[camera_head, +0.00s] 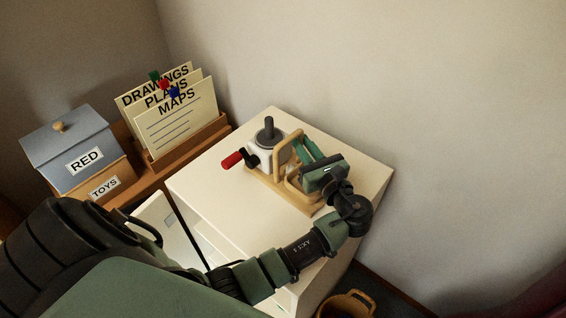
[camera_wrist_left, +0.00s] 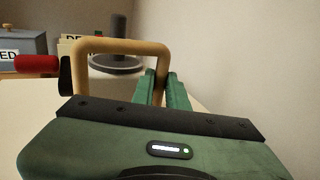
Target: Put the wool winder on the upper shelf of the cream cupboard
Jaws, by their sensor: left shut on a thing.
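The wool winder (camera_head: 267,150) stands on the top of the cream cupboard (camera_head: 215,200). It has a white body, a dark grey spindle, a red crank handle and a wooden base with a wooden loop handle. My left gripper (camera_head: 298,152) reaches it from the right and is shut on the loop handle. In the left wrist view the green fingers (camera_wrist_left: 166,88) are at the right upright of the wool winder's loop handle (camera_wrist_left: 122,46). The cupboard's shelves cannot be made out from here. My right gripper is not in view.
Left of the cupboard are a wooden rack of cards (camera_head: 175,110) and a blue-lidded box (camera_head: 77,148) marked RED, with a TOYS label below. A wall stands close behind. A wicker basket (camera_head: 347,304) sits low at the front right. The cupboard top's front left is clear.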

